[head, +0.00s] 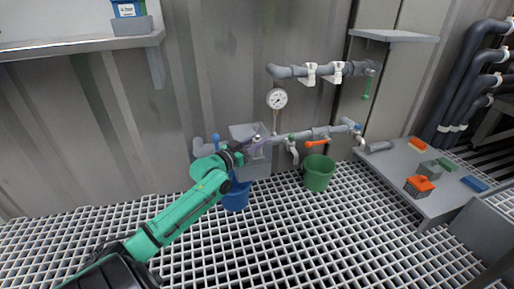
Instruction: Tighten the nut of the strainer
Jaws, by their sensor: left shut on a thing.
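My left gripper (243,149), at the end of my green arm, is at the left end of the grey pipe run, in front of a grey box-like panel (243,130). It is shut on a slim, pale purple-grey piece (260,144) that slants up to the right towards the pipe. The strainer and its nut are too small and too covered by the gripper to make out clearly, so I cannot tell whether this piece touches the nut. My right gripper is not in view.
A pressure gauge (277,99) stands above the pipe, with an orange-handled valve (316,143) to the right. A blue bucket (236,196) and a green bucket (319,173) stand on the grating. A grey table (400,180) at right carries several small items. An upper pipe (320,71) crosses the wall.

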